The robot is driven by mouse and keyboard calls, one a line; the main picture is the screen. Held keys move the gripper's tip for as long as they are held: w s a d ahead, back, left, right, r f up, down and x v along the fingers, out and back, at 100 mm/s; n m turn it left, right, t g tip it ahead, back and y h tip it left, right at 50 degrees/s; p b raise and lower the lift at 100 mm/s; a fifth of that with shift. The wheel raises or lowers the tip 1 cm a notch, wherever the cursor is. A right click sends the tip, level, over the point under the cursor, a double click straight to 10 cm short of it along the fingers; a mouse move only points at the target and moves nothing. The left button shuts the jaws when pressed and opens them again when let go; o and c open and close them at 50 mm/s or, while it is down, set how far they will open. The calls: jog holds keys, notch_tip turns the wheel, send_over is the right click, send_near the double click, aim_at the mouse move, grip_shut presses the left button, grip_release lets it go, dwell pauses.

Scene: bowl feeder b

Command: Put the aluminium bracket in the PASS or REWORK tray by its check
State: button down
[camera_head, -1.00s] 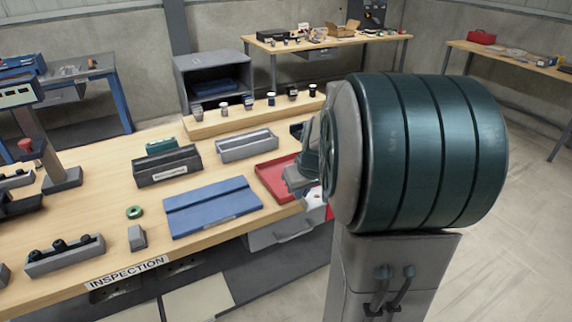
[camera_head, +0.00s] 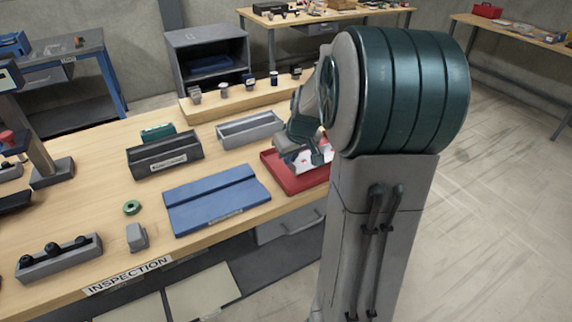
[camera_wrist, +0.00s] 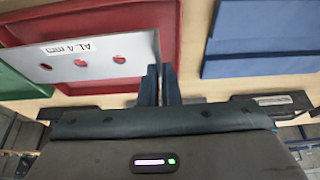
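The aluminium bracket (camera_wrist: 100,65) is a pale plate with a row of round holes and a label reading "AL 4 mm". In the wrist view my gripper (camera_wrist: 159,84) has its two fingers close together at the plate's right edge, apparently pinching it. The bracket also shows in the head view (camera_head: 304,158), over the red tray (camera_head: 290,183), partly covered by my arm. The red tray fills the wrist view behind the bracket (camera_wrist: 110,13). I cannot tell whether the bracket touches it. A green tray edge (camera_wrist: 18,88) shows at left. No PASS or REWORK lettering is readable.
A blue stepped plate (camera_head: 215,203) lies left of the red tray. Behind are a grey open bin (camera_head: 250,130) and a dark labelled block (camera_head: 165,158). A green ring (camera_head: 132,207) and a small grey block (camera_head: 137,237) stand near the front edge.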

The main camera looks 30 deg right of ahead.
jog(key=shift+w+a+f, duration=0.15)
jog(key=shift+w+f, duration=0.25)
jog(key=shift+w, duration=0.35)
jog(key=shift+f, duration=2.05)
jog(key=shift+f, duration=0.2)
jog(key=c, duration=2)
grip_release()
jog(key=shift+o, duration=0.3)
